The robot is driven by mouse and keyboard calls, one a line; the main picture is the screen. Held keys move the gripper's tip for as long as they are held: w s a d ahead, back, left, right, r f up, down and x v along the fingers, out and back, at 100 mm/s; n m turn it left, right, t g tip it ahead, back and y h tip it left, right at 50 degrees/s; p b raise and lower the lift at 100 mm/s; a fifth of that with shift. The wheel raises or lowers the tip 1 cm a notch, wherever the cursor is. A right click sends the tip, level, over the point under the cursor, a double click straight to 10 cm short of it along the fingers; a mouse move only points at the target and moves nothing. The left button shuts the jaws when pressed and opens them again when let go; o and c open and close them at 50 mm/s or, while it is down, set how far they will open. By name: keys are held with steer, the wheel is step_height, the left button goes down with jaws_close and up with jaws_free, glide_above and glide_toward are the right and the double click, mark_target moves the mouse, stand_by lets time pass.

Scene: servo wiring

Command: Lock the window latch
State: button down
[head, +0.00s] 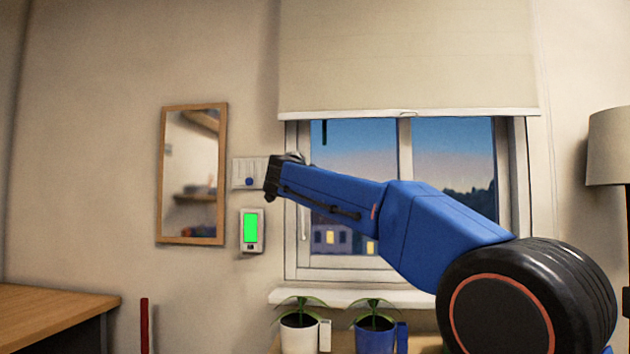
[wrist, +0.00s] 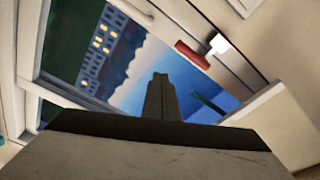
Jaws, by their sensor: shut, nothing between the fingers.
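The window (head: 455,150) has a white frame and is partly covered by my arm. In the wrist view, a short red bar with a white block beside it (wrist: 193,54) sits at the window frame; it looks like the latch. It appears to be hidden behind my arm in the head view. My gripper (wrist: 160,78) is shut and empty, with its dark fingertips together in front of the glass, apart from the red bar. In the head view, my gripper (head: 287,158) is near the window's left frame, partly hidden by its own wrist.
A white wall plate with a blue knob (head: 249,181) and a device with a green screen (head: 251,229) are close left of my gripper. A blind (head: 410,60) hangs above. Potted plants (head: 299,333) stand below the sill (head: 340,298). A mirror (head: 160,175) hangs farther left.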

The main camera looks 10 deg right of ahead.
steer(key=shift+v, duration=1.75)
steer(key=s+d+f+n+g+y, duration=0.1)
steer(key=s+d+f+n+g, duration=0.15)
steer(key=s+d+f, duration=0.4)
steer(key=s+d+f+n+g+y, duration=0.1)
steer(key=s+d+f+n+g, duration=0.2)
steer(key=s+f, duration=0.65)
steer(key=s+d+f+n+g+y, duration=0.1)
steer(key=s+d+f+n+g, duration=0.15)
steer(key=s+d+f, duration=0.55)
steer(key=s+a+f+n+g+y, duration=0.2)
steer(key=s+f+n, duration=0.2)
steer(key=s+f, duration=0.9)
steer(key=s+a+f+n+g+y, duration=0.2)
steer(key=s+f+n, duration=0.3)
steer(key=s+f, duration=0.9)
step_height(320, 180, down, 6)
steer(key=shift+a+r+n+y, duration=0.15)
steer(key=shift+a+n+y, duration=0.15)
steer(key=shift+a+y, duration=0.2)
